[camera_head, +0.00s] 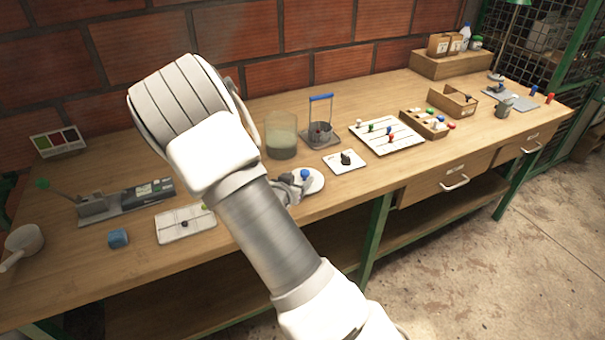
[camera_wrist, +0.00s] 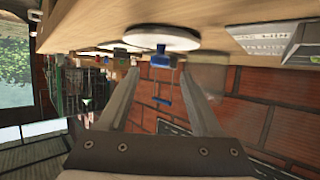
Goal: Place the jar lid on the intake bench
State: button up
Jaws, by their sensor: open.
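A white disc with a blue knob, which looks like the jar lid (camera_head: 317,184), lies near the front edge of the wooden bench (camera_head: 345,195). In the wrist view, which is upside down, the lid (camera_wrist: 178,38) is ahead, its blue knob (camera_wrist: 160,59) between and beyond my fingers. My gripper (camera_head: 291,187) is beside the lid's left side in the head view, partly hidden behind my arm. In the wrist view my gripper (camera_wrist: 161,76) is open, with nothing visibly held. No label shows whether this is the intake bench.
A glass jar (camera_head: 281,140) and a blue-handled stand (camera_head: 320,133) are behind the lid. A white card (camera_head: 336,164) with a dark lump is to its right. A pegged board (camera_head: 388,136) is farther right.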

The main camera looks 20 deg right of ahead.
jog(key=v, duration=0.7)
jog(key=shift+p, duration=0.4)
jog(key=shift+a+r+y, duration=0.25)
jog(key=shift+a+y, duration=0.25)
jog(key=shift+a, duration=0.05)
jog(key=s+a+r+n+g+y, duration=0.2)
jog(key=s+a+r+n+y, duration=0.35)
jog(key=a+r+y, duration=0.7)
jog(key=s+d+r+n+g+h, duration=0.1)
jog(key=s+d+r+h, duration=0.1)
jog(key=s, duration=0.8)
jog(key=s+d+r+n+g+h, duration=0.1)
jog(key=s+d+r+n+h, duration=0.1)
jog(key=s+r, duration=0.4)
jog(key=s+d, duration=0.1)
jog(key=s, duration=0.2)
jog(key=shift+s+d, duration=0.35)
jog(key=shift+s, duration=0.05)
jog(key=shift+r, duration=0.1)
